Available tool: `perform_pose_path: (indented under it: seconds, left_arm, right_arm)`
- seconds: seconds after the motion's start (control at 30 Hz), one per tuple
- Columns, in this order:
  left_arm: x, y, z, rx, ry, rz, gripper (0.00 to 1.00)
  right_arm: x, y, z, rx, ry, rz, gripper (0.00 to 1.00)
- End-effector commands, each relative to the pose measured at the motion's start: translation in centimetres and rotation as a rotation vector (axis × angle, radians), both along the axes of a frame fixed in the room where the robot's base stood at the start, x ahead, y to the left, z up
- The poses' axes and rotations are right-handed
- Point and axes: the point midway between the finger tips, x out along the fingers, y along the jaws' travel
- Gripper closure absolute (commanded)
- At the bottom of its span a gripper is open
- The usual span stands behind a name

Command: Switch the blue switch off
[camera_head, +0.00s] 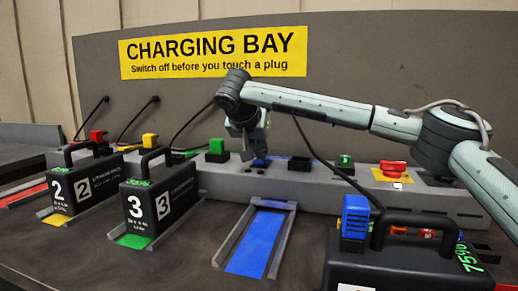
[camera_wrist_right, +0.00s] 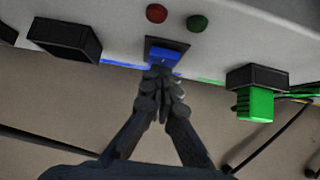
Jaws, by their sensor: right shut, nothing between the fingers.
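The blue switch (camera_wrist_right: 163,54) sits in a dark square frame on the grey charging console, below two round lamps, one dark red (camera_wrist_right: 157,13) and one green (camera_wrist_right: 197,23). In the head view the blue switch (camera_head: 262,162) shows just right of my right gripper (camera_head: 248,156). In the wrist view the closed fingertips of my right gripper (camera_wrist_right: 160,73) reach the switch's near edge, with nothing held between them. I cannot tell whether they touch it. Which way the switch is tipped is unclear. My left gripper is not in view.
A black battery with a blue plug (camera_head: 355,217) stands at front right. The blue-floored bay (camera_head: 253,242) is empty. Batteries 2 (camera_head: 88,185) and 3 (camera_head: 145,204) stand at left. A green plug (camera_wrist_right: 255,104) and dark sockets flank the switch. A red emergency button (camera_head: 393,168) is farther right.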

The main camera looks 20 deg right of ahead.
Motion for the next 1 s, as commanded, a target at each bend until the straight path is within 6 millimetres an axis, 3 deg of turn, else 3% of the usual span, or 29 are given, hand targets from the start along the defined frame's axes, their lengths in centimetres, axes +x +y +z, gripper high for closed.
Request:
perform_pose_path:
  seconds: [0.33,0.7,0.87,1.0]
  left_arm:
    - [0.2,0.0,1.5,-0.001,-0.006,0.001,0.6]
    - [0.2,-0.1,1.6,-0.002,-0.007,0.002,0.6]
    - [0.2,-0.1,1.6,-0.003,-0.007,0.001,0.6]
    - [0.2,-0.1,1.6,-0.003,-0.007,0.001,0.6]
  right_arm:
    - [1.1,-0.8,0.3,-0.001,0.003,-0.002,1.0]
    - [1.3,-0.9,0.3,-0.002,0.001,-0.001,1.0]
    - [0.6,-0.3,1.2,-0.001,-0.001,0.001,1.0]
    - [-1.0,0.8,3.1,-0.001,-0.003,0.004,1.0]
